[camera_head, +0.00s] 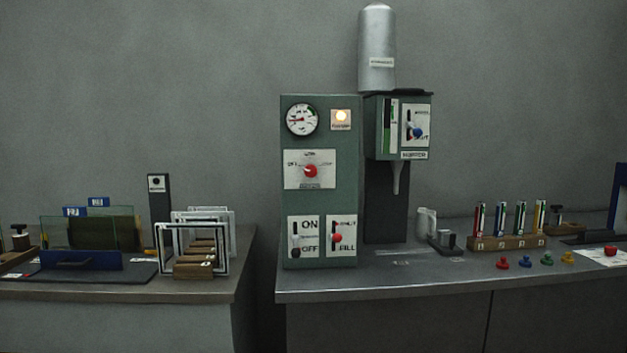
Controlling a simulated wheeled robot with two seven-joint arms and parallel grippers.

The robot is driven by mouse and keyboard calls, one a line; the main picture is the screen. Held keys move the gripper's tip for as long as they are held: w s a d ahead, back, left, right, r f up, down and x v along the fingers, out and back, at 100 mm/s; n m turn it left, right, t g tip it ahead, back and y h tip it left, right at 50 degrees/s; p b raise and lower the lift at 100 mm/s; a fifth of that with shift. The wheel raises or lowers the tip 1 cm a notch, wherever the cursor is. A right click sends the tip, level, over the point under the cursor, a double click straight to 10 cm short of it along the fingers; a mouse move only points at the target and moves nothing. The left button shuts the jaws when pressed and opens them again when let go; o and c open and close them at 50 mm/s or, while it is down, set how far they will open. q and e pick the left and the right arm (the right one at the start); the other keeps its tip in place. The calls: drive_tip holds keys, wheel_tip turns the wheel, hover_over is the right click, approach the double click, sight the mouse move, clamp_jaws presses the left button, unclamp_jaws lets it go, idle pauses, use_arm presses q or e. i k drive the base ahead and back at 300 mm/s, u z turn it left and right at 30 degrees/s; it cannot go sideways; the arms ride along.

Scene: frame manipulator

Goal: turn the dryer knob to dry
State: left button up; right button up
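A green control panel (320,225) stands upright at the left end of the right counter. A white plate (290,183) at its middle carries a red rotary knob (311,171). The small lettering around this knob is too blurred to read, so I cannot tell if it is the dryer knob or where it points. Below are an ON/OFF switch (296,243) and a red-knobbed lever (338,238) on a plate reading FILL. A round gauge (302,119) and a lit lamp (341,116) are at the top. Neither of my grippers is in view.
A buffer dispenser (386,200) with a metal cylinder (377,45) stands right of the panel. Farther right are a rack of coloured tubes (510,243) and small coloured knobs (525,261). The left counter (190,290) holds frames and a glass tank. A gap separates the counters.

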sight(311, 170)
drive_tip(key=u, duration=0.6)
drive_tip(key=i, duration=1.3)
drive_tip(key=z, duration=0.5)
